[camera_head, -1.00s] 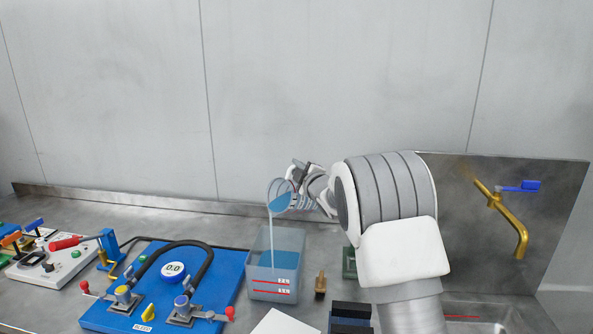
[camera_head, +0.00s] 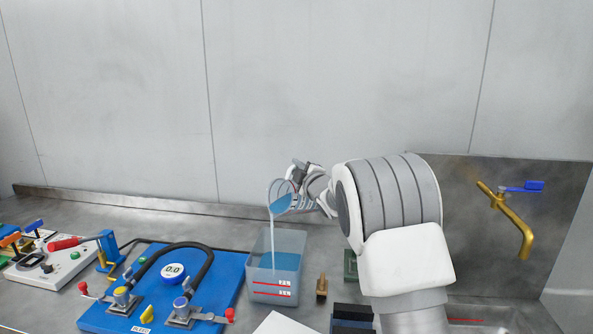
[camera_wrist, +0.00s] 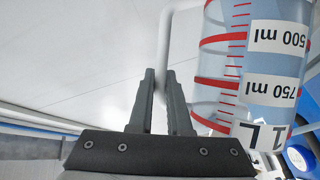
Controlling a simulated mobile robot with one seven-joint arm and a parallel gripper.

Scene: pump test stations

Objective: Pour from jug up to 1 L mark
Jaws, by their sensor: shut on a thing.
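A clear jug (camera_head: 281,204) with blue liquid is tilted over an open clear tank (camera_head: 303,243). A pale stream (camera_head: 271,240) falls from its lip into the tank. Blue liquid stands in the tank, with its surface above two red lines with white labels, too small to read, on the front wall. My gripper (camera_wrist: 160,80) is shut on the jug's handle (camera_wrist: 163,50). The jug also shows in the wrist view (camera_wrist: 235,70), upside down, with red lines labelled 500 ml, 750 ml and 1 L.
A blue board (camera_head: 215,262) with a black hose, valves and a gauge (camera_head: 173,271) lies left of the tank. A brass fitting (camera_head: 321,287) stands right of it. A white sheet (camera_head: 285,324) lies in front. A brass tap (camera_head: 515,230) is at the right.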

